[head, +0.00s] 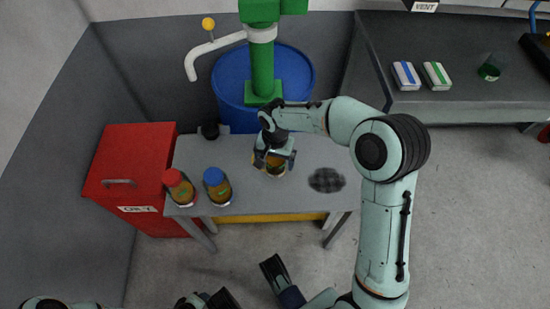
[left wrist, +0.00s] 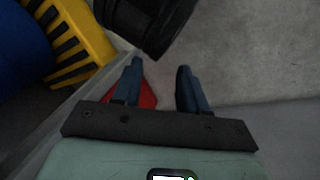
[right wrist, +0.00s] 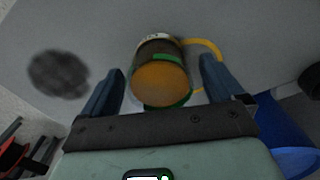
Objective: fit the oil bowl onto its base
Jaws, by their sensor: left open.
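A small jar-like vessel with amber contents and a green band (right wrist: 160,75), apparently the oil bowl, stands on the grey table; it also shows in the head view (head: 275,169). A yellow loop shows beside it in the right wrist view. My right gripper (right wrist: 163,78) is open, its fingers on either side of the vessel with a visible gap at each side. My left gripper (left wrist: 157,85) is open and empty, low near the floor in front of the table. I cannot tell which thing is the base.
The table (head: 240,150) also holds a red-capped jar (head: 179,187), a blue-capped jar (head: 217,186), a dark round patch (head: 327,180) and a black object (head: 210,130). A red box (head: 125,180) stands left. A blue drum (head: 292,75) and green column (head: 262,70) stand behind.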

